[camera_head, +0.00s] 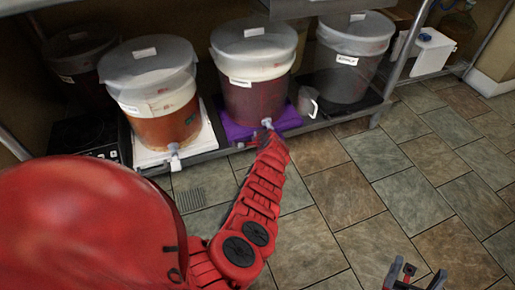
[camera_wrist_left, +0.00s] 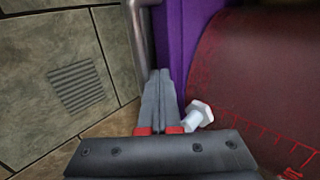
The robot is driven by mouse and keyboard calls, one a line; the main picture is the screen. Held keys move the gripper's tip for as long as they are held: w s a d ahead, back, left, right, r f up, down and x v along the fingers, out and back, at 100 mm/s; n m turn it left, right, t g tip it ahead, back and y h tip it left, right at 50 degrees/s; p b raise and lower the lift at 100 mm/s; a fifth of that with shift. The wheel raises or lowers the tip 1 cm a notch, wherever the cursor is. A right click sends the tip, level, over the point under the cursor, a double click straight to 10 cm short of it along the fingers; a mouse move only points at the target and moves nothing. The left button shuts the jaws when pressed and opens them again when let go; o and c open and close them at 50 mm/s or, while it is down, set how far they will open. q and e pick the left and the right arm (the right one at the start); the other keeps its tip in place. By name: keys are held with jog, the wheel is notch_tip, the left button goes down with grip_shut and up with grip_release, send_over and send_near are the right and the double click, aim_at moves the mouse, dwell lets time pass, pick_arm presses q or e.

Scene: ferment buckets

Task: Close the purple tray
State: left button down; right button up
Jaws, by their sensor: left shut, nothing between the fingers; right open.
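The purple tray (camera_head: 236,131) sits under the middle bucket (camera_head: 254,98) on the low shelf, its front at the shelf edge. It also shows in the left wrist view (camera_wrist_left: 182,35) as a purple strip beside the dark red bucket (camera_wrist_left: 255,75). My left gripper (camera_wrist_left: 160,78) is shut and empty, its fingertips close to the purple tray's front and the bucket's white spigot (camera_wrist_left: 199,114); I cannot tell whether they touch. In the head view my left arm hides the fingertips and part of the tray's front. My right gripper (camera_head: 405,273) is open and empty over the floor.
An amber-filled bucket (camera_head: 158,125) on a white tray (camera_head: 150,157) stands left of the purple tray. A dark bucket (camera_head: 345,75) and a pitcher (camera_head: 307,102) stand right. A metal shelf post (camera_head: 405,45) rises at right. The tiled floor (camera_head: 400,190) in front is clear.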

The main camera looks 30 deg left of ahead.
pick_arm(q)
jog(key=shift+w+a+r, duration=0.3)
jog(key=shift+a, duration=0.25)
